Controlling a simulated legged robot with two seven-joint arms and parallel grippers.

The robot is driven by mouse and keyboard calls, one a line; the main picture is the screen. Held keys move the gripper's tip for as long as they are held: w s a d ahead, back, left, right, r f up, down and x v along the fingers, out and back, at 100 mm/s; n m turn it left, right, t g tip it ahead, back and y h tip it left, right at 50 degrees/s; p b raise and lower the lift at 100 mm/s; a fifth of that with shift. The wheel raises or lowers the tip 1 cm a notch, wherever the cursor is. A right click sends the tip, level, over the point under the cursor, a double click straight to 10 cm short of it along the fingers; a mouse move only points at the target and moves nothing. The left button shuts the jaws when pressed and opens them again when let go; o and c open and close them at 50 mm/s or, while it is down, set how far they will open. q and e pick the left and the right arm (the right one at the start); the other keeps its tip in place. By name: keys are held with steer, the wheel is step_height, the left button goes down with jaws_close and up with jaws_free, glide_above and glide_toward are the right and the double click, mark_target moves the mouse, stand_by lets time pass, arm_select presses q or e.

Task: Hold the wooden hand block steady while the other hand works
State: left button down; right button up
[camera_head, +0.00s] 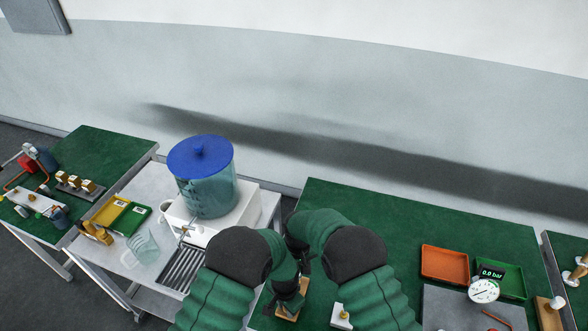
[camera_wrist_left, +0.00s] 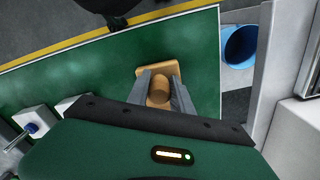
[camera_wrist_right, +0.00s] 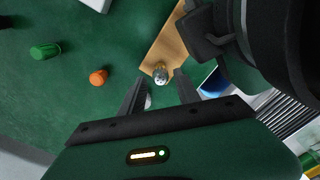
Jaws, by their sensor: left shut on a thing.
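The wooden hand block shows in the left wrist view as a pale wooden base (camera_wrist_left: 156,70) with a rounded wooden grip (camera_wrist_left: 158,92). My left gripper (camera_wrist_left: 160,82) is shut on that grip, one finger on each side. In the right wrist view the block is a long wooden board (camera_wrist_right: 164,46) on the green surface, with a small metal fitting (camera_wrist_right: 160,75) at its near end. My right gripper (camera_wrist_right: 159,80) has its fingers apart, with the fitting at the gap between the tips; contact cannot be told. In the head view my arms hide most of the block.
A green part (camera_wrist_right: 45,50) and an orange part (camera_wrist_right: 98,77) lie left of the board. A white block with a brass-coloured top (camera_head: 341,316) stands right of the grippers. Orange (camera_head: 444,264) and green trays and a gauge (camera_head: 484,291) are farther right. A blue-lidded machine (camera_head: 205,180) stands left.

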steer(key=shift+f, duration=1.65)
steer(key=shift+c, duration=0.3)
jaws_close()
steer(key=shift+o, duration=1)
jaws_free()
